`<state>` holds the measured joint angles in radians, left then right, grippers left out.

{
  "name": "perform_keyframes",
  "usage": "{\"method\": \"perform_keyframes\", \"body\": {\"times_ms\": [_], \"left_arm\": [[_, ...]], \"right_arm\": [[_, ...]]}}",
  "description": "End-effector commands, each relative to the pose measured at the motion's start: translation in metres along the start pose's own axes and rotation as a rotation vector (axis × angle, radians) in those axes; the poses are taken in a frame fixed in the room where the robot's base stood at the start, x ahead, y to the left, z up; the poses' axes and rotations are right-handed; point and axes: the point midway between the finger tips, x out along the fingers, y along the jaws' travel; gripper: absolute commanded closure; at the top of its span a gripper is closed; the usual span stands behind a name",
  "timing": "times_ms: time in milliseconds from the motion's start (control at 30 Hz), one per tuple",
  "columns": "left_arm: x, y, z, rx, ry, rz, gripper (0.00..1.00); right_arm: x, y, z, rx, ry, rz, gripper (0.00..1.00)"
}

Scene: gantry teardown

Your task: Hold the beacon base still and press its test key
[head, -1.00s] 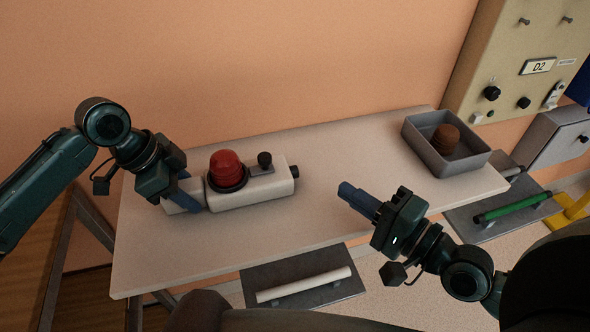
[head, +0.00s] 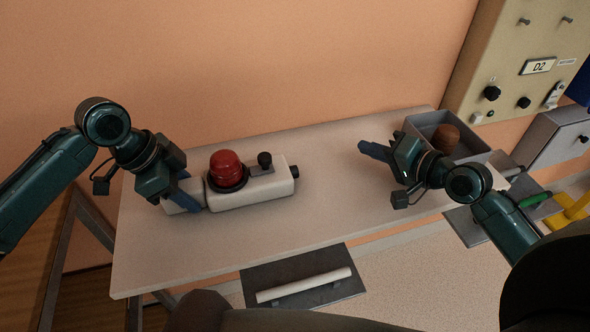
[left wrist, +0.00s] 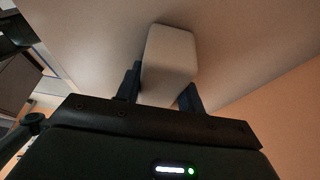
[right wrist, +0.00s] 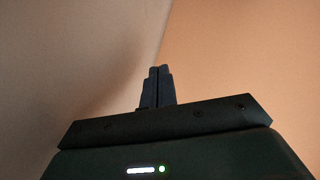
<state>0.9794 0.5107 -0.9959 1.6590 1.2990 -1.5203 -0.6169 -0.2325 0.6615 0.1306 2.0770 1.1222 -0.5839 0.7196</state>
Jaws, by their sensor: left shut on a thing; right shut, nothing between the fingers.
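The beacon base (head: 265,192) is a long white block lying on the table, with a red dome (head: 226,167) in a dark ring and a black knob-like key (head: 264,160) on a small grey plate to its right. My left gripper (head: 188,194) is shut on the base's left end; in the left wrist view the white end of the base (left wrist: 168,62) sits between the fingers. My right gripper (head: 366,148) is shut and empty, above the right part of the table, well to the right of the base. Its closed fingertips show in the right wrist view (right wrist: 158,75).
A grey tray (head: 418,124) with a brown round thing (head: 446,138) stands at the table's right end, partly behind my right arm. A beige panel (head: 478,75) with knobs is on the wall. The table (head: 310,235) is clear between the base and my right gripper.

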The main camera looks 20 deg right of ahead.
Motion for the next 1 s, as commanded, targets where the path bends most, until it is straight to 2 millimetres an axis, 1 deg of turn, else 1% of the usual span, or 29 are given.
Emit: {"method": "perform_keyframes", "body": {"times_ms": [33, 67, 200, 300, 400, 533, 667, 1000], "left_arm": [[0.0, 0.0, 0.0, -0.001, 0.0, 0.0, 0.91], [0.0, 0.0, 0.0, -0.001, 0.0, 0.0, 0.91], [0.0, 0.0, 0.0, 0.0, 0.001, 0.0, 0.91], [0.0, 0.0, 0.0, 0.0, 0.001, 0.0, 0.91], [0.0, 0.0, 0.0, 0.0, 0.001, 0.0, 0.91], [0.001, 0.0, 0.0, 0.0, 0.001, 0.0, 0.91], [0.001, 0.0, 0.0, 0.0, 0.001, 0.0, 0.91], [0.001, 0.0, 0.0, 0.0, 0.001, 0.0, 0.91]], "right_arm": [[0.006, 0.002, -0.017, -0.018, -0.024, 0.027, 1.0], [0.009, 0.004, -0.018, -0.018, -0.059, 0.045, 1.0], [0.017, 0.01, -0.002, 0.031, -0.263, 0.101, 1.0], [0.017, 0.009, 0.007, 0.056, -0.382, 0.12, 1.0], [0.015, 0.007, 0.014, 0.068, -0.465, 0.13, 1.0], [0.013, 0.005, 0.019, 0.074, -0.519, 0.134, 1.0], [0.016, 0.001, 0.027, 0.076, -0.53, 0.133, 1.0], [0.036, -0.021, 0.063, 0.076, -0.527, 0.132, 1.0]]}}
